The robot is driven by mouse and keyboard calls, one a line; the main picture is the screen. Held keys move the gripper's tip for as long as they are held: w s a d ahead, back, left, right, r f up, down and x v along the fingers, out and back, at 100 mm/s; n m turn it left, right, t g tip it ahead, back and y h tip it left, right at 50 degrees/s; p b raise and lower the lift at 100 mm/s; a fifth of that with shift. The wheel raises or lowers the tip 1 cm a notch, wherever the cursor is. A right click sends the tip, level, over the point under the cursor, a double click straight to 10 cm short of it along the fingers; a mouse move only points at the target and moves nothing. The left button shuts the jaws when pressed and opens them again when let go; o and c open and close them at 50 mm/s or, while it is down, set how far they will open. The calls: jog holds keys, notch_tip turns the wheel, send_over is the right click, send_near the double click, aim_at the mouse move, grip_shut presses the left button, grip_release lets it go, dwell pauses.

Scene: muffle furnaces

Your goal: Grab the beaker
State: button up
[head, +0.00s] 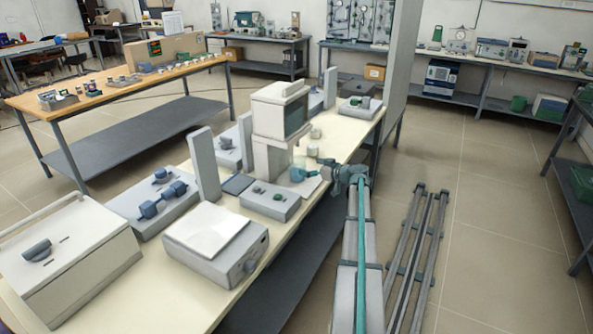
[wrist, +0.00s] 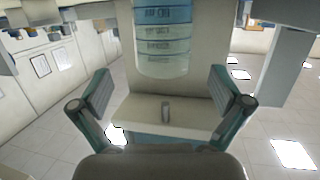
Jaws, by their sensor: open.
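A clear container with a blue tint and printed marks, which looks like the beaker (wrist: 163,40), fills the upper middle of the wrist view, beyond my fingers. In the head view a small blue-green rounded thing (head: 297,173) on the bench by the white cabinet may be the same beaker, but it is too small to be sure. My gripper (wrist: 163,100) is open, with one finger on each side and nothing held between them. In the head view my gripper (head: 325,167) is over the bench's right edge, to the right of the blue-green thing.
A pale cabinet with a dark window (head: 282,108) stands close behind the gripper. Small pale cups (head: 314,132) stand to its right. A grey box with knobs (head: 270,200), a white-topped device (head: 215,240) and a large furnace (head: 65,265) crowd the near bench.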

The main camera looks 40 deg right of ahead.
jog(key=x, duration=0.2)
jog(key=p+x, duration=0.1)
jog(key=x, duration=0.1)
jog(key=p+x, duration=0.1)
jog(key=x, duration=0.1)
jog(key=shift+w+a+f, duration=0.1)
jog(key=shift+a, duration=0.2)
jog(key=c, duration=1.5)
